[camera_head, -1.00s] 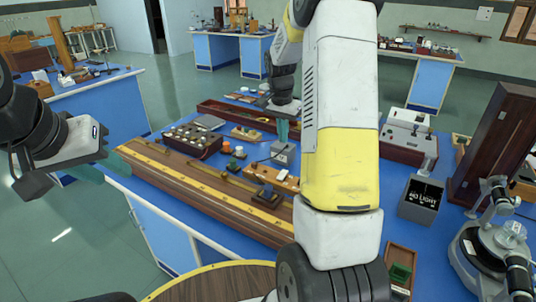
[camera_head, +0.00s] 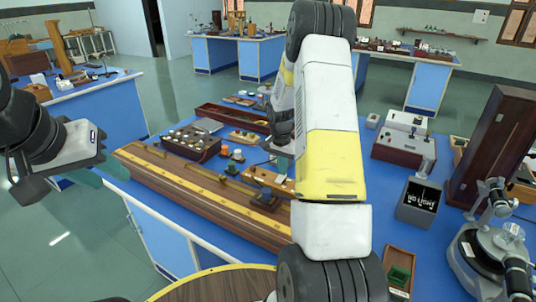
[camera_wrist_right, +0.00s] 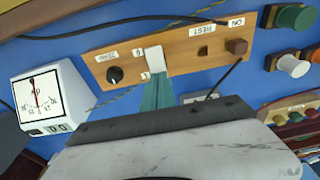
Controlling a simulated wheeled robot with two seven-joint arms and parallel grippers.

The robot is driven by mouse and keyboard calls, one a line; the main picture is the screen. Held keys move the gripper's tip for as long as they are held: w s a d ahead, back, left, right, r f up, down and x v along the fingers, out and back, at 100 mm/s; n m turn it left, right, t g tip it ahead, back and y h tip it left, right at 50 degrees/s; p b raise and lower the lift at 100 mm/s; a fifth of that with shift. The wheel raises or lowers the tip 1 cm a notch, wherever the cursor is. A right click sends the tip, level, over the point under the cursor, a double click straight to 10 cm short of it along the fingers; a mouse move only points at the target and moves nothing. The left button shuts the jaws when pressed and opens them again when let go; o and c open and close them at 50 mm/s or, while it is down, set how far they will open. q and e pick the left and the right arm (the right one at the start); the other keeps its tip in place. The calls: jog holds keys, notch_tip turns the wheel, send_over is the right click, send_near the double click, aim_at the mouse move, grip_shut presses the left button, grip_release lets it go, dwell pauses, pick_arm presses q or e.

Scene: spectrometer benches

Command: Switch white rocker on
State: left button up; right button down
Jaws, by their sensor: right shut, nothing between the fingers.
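In the right wrist view, a light wooden panel (camera_wrist_right: 185,52) carries a white rocker (camera_wrist_right: 154,60), with small 0 and 1 labels beside it. My right gripper (camera_wrist_right: 157,85) is shut and empty, its teal fingertips right at the lower end of the rocker. They overlap it in the picture; I cannot tell whether they press on it. In the head view the wooden panel (camera_head: 284,186) shows partly behind my right arm, and the rocker is not clear there. My left gripper (camera_head: 102,172) hangs at the left, away from the panel; its finger gap is unclear.
On the panel are a black knob (camera_wrist_right: 115,75) and a brown block (camera_wrist_right: 236,46) near the ON label. A white dial meter (camera_wrist_right: 52,98) stands at the left. Green and white knobs (camera_wrist_right: 292,65) are at the right.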

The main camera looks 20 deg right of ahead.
aim_at(278, 180)
dwell(0.3)
jog(key=shift+d+f, duration=0.15)
jog(key=shift+f, duration=0.15)
jog(key=shift+s, duration=0.1)
jog(key=shift+s+a+r, duration=0.25)
jog(key=shift+s+a, duration=0.15)
jog(key=shift+a, duration=0.25)
jog(key=shift+r, duration=0.5)
notch_tip(278, 180, up, 13)
jog(key=s+a, duration=0.1)
jog(key=shift+a, duration=0.2)
